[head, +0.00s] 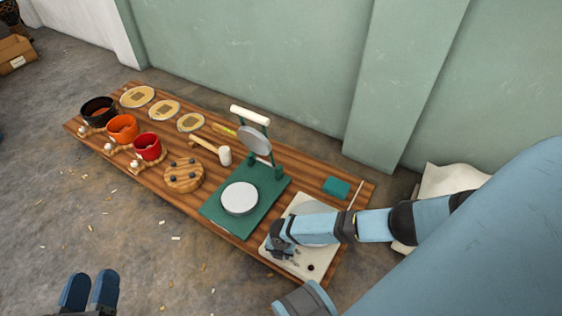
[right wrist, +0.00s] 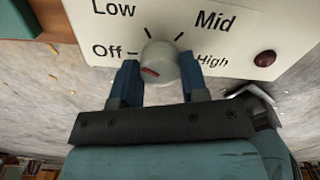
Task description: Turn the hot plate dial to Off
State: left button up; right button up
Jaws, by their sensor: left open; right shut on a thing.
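The hot plate (head: 309,267) is a cream box at the right end of the low wooden bench; my right arm covers part of it. In the right wrist view its panel (right wrist: 110,33) reads Off, Low, Mid and High around a pale round dial (right wrist: 168,62). The red mark on the dial sits at its lower left, on the Off side; I cannot tell if it lines up exactly with the Off tick. My right gripper (right wrist: 160,77) is shut on the dial, one blue finger at each side. My left gripper (head: 89,291) is open and empty over the floor.
A green press with a white disc (head: 240,198) stands left of the hot plate. A green block (head: 337,187) lies behind. The floor in front is clear except for scraps.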

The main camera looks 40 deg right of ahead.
jog(key=n+b, duration=0.1)
jog(key=n, duration=0.2)
pick_arm(q)
jog(key=shift+d+f+g, duration=0.1)
jog(key=shift+f+g, duration=0.5)
jog(key=shift+f, duration=0.65)
pick_arm(e)
jog(key=shift+n, duration=1.1)
jog(key=o, duration=0.9)
